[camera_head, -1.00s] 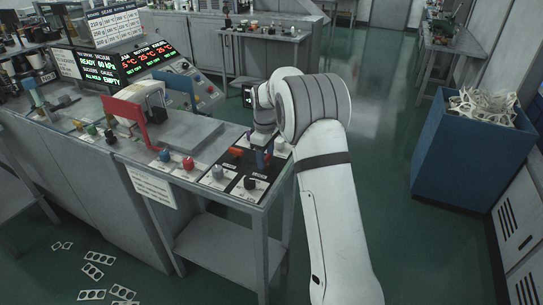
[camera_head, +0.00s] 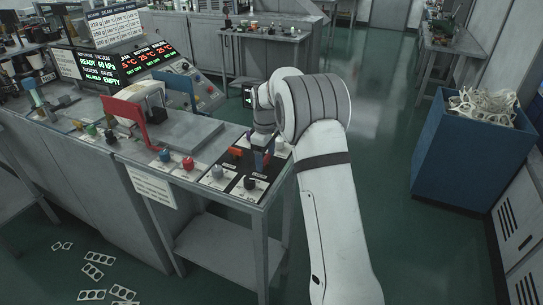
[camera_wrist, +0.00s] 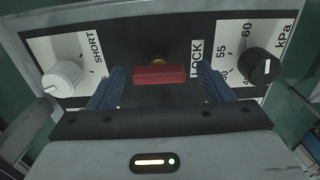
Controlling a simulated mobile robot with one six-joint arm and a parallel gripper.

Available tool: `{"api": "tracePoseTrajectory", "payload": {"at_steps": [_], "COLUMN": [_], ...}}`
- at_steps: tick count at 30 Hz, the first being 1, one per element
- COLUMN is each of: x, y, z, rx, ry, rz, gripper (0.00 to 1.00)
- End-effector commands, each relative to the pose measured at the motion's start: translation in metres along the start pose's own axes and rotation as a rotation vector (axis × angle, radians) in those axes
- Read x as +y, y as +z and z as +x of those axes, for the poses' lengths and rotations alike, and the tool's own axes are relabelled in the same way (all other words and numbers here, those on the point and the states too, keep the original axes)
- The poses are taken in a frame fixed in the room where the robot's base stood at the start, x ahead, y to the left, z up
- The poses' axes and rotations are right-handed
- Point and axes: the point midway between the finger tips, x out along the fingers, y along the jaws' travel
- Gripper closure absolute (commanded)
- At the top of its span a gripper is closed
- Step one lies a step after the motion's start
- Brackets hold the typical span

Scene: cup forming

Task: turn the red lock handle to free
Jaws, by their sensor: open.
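The red lock handle (camera_wrist: 158,75) is a short bar lying level across a dark panel in the wrist view, beside a "LOCK" label (camera_wrist: 197,59). A brass-coloured pivot shows just above it. My gripper (camera_wrist: 160,72) is open, with one blue finger on each side of the handle and a gap at both ends. I cannot tell how deep the fingertips reach relative to the bar. In the head view the handle (camera_head: 236,153) shows small and orange-red on the black panel, just left of my gripper's blue finger (camera_head: 262,160).
A white knob (camera_wrist: 62,78) marked SHORT and a black kPa knob (camera_wrist: 259,66) flank the lock panel. Red (camera_head: 188,163) and grey (camera_head: 218,171) knobs stand along the bench front. A blue scrap bin (camera_head: 470,150) stands right, with open floor between.

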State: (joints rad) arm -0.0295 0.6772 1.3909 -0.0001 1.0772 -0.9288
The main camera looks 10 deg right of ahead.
Motion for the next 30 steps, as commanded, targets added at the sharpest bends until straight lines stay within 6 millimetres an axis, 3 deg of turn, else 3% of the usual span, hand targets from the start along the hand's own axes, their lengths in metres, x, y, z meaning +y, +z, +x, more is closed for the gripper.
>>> {"api": "tracePoseTrajectory", "payload": {"at_steps": [7, 18, 30], "x": [0.001, 0.0, -0.001], "y": [-0.001, 0.0, 0.001], "z": [-0.011, -0.069, -0.078], "rx": [0.003, 0.002, 0.0], "ry": [0.004, 0.002, 0.0], "rz": [0.0, 0.0, 0.0], "gripper": [0.27, 0.27, 0.27]}}
